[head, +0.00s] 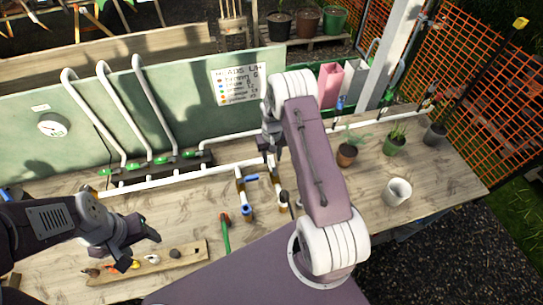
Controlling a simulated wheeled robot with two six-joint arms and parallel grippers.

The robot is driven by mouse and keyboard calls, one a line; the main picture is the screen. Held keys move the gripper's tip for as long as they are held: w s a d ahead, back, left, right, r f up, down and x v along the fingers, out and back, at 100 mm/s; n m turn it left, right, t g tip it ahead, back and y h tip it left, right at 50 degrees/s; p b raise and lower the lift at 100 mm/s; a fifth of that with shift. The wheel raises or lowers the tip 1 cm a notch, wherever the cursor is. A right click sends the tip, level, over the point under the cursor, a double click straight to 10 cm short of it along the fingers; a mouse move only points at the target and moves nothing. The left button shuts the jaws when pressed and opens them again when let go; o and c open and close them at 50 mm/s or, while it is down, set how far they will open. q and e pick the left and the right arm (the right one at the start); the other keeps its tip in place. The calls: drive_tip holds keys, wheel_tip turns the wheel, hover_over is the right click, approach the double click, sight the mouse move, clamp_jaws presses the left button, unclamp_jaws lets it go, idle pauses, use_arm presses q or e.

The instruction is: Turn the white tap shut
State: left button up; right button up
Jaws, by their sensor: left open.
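I cannot pick out a white tap with certainty; my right arm covers part of the pipework. A white pipe (222,169) runs along the bench, with brass-coloured branches carrying a blue lever (250,179), a blue fitting (247,209) and a dark knob (284,196). My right gripper (270,148) points down over the pipe near these branches; its fingers are small and partly hidden by the arm. My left gripper (146,248) is open and empty, low over the left front of the bench, just above a wooden strip.
The wooden strip (190,256) holds several small coloured pieces, one white (152,258). A green-and-red tool (225,234) lies to its right. Three upright white pipes (118,105) with green handles stand behind. A white cup (397,191) and potted plants (394,146) stand at right.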

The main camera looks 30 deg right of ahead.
drive_tip(key=shift+w+f, duration=0.35)
drive_tip(key=shift+f, duration=0.55)
drive_tip(key=shift+s+r, duration=0.15)
drive_tip(key=shift+s, duration=0.4)
drive_tip(key=shift+w, duration=0.1)
clamp_jaws()
drive_tip(key=shift+w, duration=0.1)
